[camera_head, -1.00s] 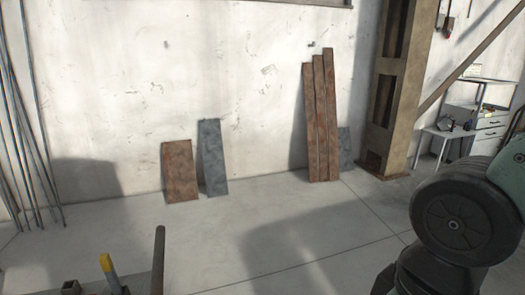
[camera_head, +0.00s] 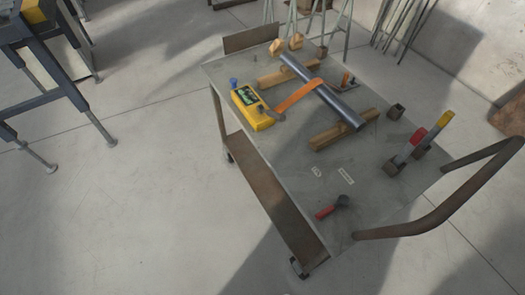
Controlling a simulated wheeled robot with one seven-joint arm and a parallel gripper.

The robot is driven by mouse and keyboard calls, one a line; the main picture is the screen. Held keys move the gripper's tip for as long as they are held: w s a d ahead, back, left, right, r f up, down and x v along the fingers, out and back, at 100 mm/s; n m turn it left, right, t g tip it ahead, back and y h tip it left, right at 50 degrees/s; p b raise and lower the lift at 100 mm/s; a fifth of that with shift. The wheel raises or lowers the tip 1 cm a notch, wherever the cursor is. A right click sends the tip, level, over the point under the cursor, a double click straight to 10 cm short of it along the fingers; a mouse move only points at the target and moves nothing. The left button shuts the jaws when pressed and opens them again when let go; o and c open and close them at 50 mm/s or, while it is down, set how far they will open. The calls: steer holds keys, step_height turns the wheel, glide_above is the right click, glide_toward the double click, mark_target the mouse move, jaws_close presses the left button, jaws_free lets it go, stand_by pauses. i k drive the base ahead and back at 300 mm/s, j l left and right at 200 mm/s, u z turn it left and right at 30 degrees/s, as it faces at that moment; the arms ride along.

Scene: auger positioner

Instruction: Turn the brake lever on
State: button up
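A metal cart (camera_head: 280,165) stands in the middle of the view. Near its right edge two upright levers rise side by side, one with a red grip (camera_head: 416,138) and one with a yellow grip (camera_head: 440,124). Both lean up and to the right. A small red-handled part with a dark head (camera_head: 326,212) is near the cart's front corner. No label shows which of these is the brake lever. My gripper is not in view.
The cart's bent push handle (camera_head: 440,213) sticks out right. A dark-legged frame (camera_head: 60,85) stands left; floor between is clear.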

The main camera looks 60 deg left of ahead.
mark_target(343, 200)
steer(key=k+u, duration=0.1)
steer(key=u, duration=1.5)
steer(key=z, duration=0.25)
steer(key=i+j, duration=0.1)
steer(key=i, duration=0.2)
